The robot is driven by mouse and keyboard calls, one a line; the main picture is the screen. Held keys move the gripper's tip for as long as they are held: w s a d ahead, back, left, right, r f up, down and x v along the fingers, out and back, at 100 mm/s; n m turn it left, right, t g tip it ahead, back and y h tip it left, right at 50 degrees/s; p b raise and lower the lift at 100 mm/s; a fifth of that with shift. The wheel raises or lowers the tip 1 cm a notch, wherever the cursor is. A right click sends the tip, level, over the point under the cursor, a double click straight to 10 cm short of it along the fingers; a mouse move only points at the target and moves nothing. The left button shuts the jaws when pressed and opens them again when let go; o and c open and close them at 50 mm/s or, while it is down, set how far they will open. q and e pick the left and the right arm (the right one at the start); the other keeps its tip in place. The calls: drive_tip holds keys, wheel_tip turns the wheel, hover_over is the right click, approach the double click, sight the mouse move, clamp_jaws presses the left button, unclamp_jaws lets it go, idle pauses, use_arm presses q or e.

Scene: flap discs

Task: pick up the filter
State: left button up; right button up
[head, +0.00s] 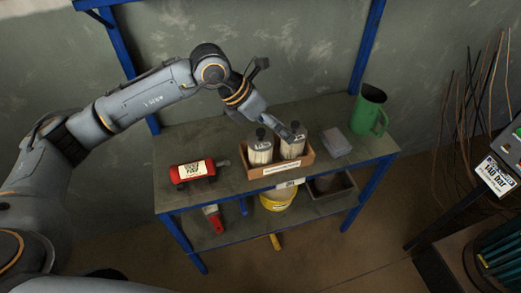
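Two pale cylindrical canisters with dark tops, which look like filters, stand side by side in an open tan box on the workbench: the left filter (260,153) and the right filter (293,147). My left gripper (287,132) points down from the upper left at the top of the right filter. Its fingertips overlap that filter's dark top in the picture, and I cannot tell whether they touch or grip it. The box's front wall (281,168) hides the filters' lower parts. My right gripper is out of view.
On the bench (225,188) lie a red cylinder (192,171) on the left and a grey block (336,142) right of the box. A green jug (369,110) stands at the back right. A yellow bucket (277,200) is on the lower shelf. Thin rods stand at far right.

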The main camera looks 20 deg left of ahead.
sight(257, 132)
use_arm(q)
drive_tip(key=w+a+y, duration=0.2)
drive_tip(key=a+y, duration=0.2)
drive_tip(key=a, duration=0.4)
drive_tip(key=shift+n, duration=0.3)
drive_tip(key=x, duration=0.2)
drive_tip(key=p+x, duration=0.1)
drive_tip(key=x, duration=0.4)
drive_tip(key=shift+w, duration=0.3)
drive_tip(key=shift+w+d+f, duration=0.15)
drive_tip(key=shift+d+f, duration=0.05)
drive_tip(key=shift+f, duration=0.3)
drive_tip(key=shift+f+p, duration=0.4)
drive_tip(key=shift+p, duration=0.1)
drive_tip(key=p+x, duration=0.1)
drive_tip(key=x, duration=0.3)
drive_tip(key=shift+d+f, duration=0.1)
drive_tip(key=c, duration=1.8)
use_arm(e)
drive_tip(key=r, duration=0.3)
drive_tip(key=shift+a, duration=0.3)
